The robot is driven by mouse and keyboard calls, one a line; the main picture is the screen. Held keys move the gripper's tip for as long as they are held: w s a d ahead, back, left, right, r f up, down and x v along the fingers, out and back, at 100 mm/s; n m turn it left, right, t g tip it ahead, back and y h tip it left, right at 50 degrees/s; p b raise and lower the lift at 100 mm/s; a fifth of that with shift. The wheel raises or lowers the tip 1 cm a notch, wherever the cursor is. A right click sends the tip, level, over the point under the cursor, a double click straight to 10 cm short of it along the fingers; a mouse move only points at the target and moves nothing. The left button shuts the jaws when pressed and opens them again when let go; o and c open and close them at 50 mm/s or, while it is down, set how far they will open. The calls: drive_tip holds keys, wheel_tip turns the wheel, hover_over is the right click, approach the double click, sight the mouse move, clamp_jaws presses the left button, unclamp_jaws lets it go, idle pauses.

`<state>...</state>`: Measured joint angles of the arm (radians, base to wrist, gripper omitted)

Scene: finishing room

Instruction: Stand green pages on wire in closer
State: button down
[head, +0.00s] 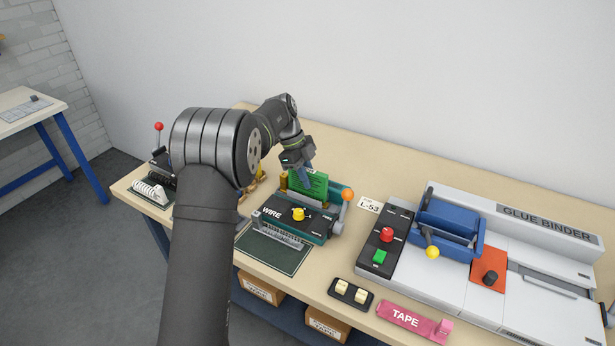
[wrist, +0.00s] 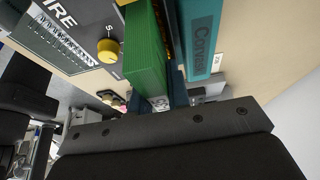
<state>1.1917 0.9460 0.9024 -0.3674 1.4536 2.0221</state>
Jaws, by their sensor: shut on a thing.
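The green pages (head: 317,186) are upright in a block at the back of the wire closer (head: 328,230). In the wrist view the green pages (wrist: 143,45) fill the middle, beside the closer's dark top with its yellow knob (wrist: 107,50). My gripper (head: 305,178) is above the closer and shut on the green pages from above. Its fingertips are partly hidden in the wrist view. The lower edge of the pages and any wire under them are hidden, so I cannot tell whether they touch.
An orange-knobbed lever (head: 347,195) stands at the closer's right. The glue binder (head: 545,222) fills the right of the table. A teal box (wrist: 203,40) is close beside the pages.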

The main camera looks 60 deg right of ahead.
drive_tip(key=shift+f, duration=0.55)
drive_tip(key=c, duration=1.6)
unclamp_jaws()
drive_tip(key=shift+c, duration=0.2)
drive_tip(key=shift+v, duration=5.45)
drive_tip(key=x, duration=0.8)
drive_tip(key=shift+f, duration=0.2)
